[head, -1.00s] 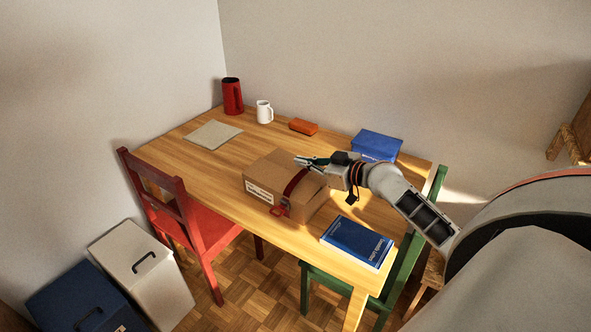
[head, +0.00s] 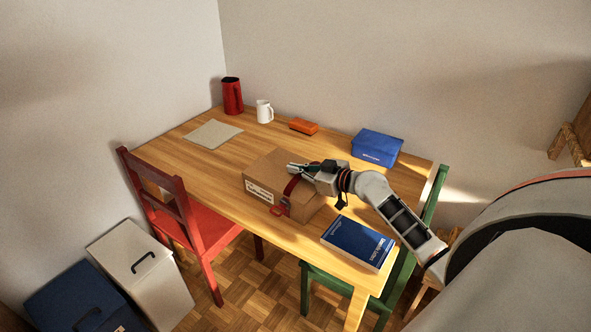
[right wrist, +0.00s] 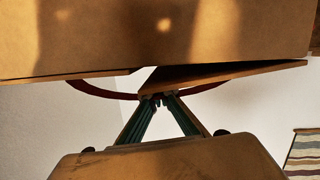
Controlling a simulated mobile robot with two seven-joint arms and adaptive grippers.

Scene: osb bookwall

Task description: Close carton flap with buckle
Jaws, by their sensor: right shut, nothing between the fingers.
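The brown cardboard carton (head: 262,172) sits on the table with a white label on its front side. A red strap (head: 291,186) runs over its top and down the front to a red buckle (head: 280,209). My right gripper (head: 291,168) is shut and empty at the carton's top, covering part of the strap. In the right wrist view its fingertips (right wrist: 158,99) meet close to the edge of a slightly raised cardboard flap (right wrist: 215,74), with the strap (right wrist: 95,90) curving behind them. I cannot tell whether they touch. My left gripper is out of view.
On the wooden table (head: 190,160), a blue book (head: 357,241) lies in front right of the carton, a blue box (head: 377,147) behind it. An orange block (head: 304,126), white mug (head: 264,111) and red pitcher (head: 232,95) stand farther back.

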